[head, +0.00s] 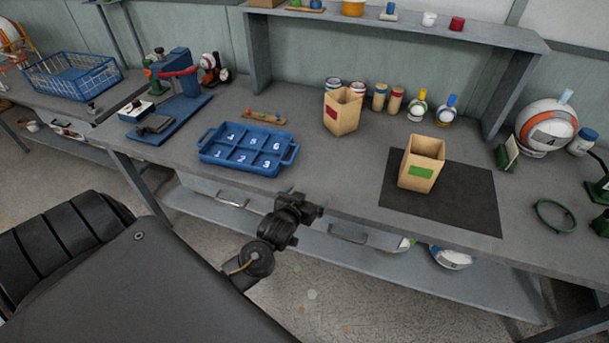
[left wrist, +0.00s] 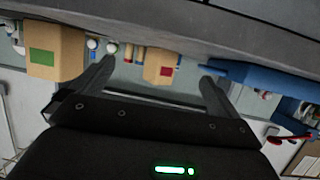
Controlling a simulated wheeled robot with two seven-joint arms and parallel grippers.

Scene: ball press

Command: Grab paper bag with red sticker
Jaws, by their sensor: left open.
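The paper bag with the red sticker (head: 343,112) stands upright and open-topped on the workbench, behind the middle. It also shows in the left wrist view (left wrist: 158,66), between the fingers but well beyond them. A second paper bag with a green sticker (head: 421,164) stands on a dark mat to the right; it also shows in the left wrist view (left wrist: 55,52). My left gripper (head: 310,209) is in front of the bench's front edge, apart from both bags. Its fingers are spread and empty in the left wrist view (left wrist: 153,84). My right gripper is out of view.
A blue numbered tray (head: 204,157) sits left of the red-sticker bag. Jars and small bottles (head: 418,106) stand behind and right of it. A raised shelf (head: 400,22) spans the back. The bench between tray and mat (head: 438,207) is clear.

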